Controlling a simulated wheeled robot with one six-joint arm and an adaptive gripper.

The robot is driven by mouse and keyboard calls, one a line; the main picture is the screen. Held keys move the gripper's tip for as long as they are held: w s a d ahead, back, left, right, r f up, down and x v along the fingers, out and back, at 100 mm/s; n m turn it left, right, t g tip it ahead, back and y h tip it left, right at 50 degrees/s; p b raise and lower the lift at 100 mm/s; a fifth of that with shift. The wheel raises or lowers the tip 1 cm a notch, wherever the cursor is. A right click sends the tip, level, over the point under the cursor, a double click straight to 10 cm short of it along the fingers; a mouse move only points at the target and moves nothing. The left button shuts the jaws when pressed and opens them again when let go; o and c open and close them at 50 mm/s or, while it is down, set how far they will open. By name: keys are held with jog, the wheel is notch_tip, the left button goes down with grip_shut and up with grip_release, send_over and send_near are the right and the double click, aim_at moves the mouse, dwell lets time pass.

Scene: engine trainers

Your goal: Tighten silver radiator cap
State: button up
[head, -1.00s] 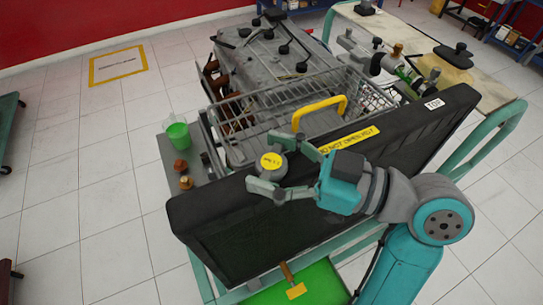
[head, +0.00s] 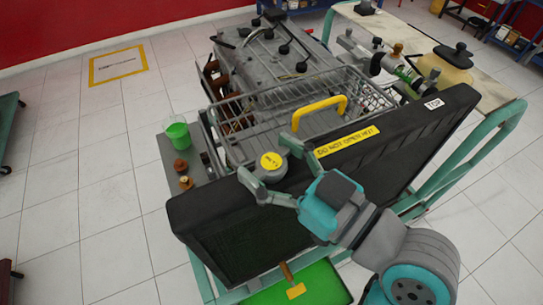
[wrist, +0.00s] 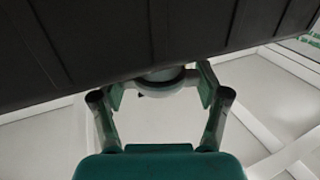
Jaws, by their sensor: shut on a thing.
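The silver radiator cap (head: 271,173), with a round yellow label on its top, sits on the top edge of the black radiator (head: 225,225). My gripper (head: 273,168) is shut on the cap, one finger on each side, with its body to the lower right. In the wrist view the cap (wrist: 163,78) shows between the two fingers, under the radiator's dark face. The cap's underside and its seat are hidden in the head view.
A yellow handle (head: 320,105) on a wire basket (head: 370,98) stands behind the cap. A green cup (head: 178,135) and brass fittings (head: 184,175) lie on the left ledge. A green tray (head: 310,288) is below the radiator.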

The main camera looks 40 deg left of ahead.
aim_at(271, 161)
jog(key=o, duration=1.2)
jog(key=shift+r, duration=5)
